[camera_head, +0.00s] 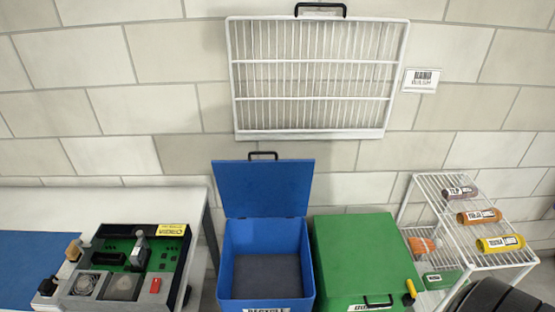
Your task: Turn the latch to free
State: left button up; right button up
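Two parts look like they could be the latch, and I cannot tell which one it is. One is a small grey upright piece (139,250) on the open device (170,285) at the left, which holds a green circuit board (115,244). The other is a yellow-tipped black lever (409,293) at the front right of the closed green bin (365,252). Neither of my grippers is in view, and nothing touches either part.
An open blue bin (265,192) stands between the device's table (195,205) and the green bin. A white wire rack (440,225) with several labelled cylinders is at the right. A black ridged round object (490,297) fills the lower right corner.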

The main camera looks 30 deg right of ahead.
aim_at(414, 294)
jog(key=z, duration=0.4)
jog(key=l+z, duration=0.2)
jog(key=z, duration=0.2)
jog(key=l+z, duration=0.15)
jog(key=z, duration=0.3)
jog(key=l+z, duration=0.15)
jog(key=z, duration=0.25)
jog(key=i+l+z, duration=0.15)
jog(key=z, duration=0.25)
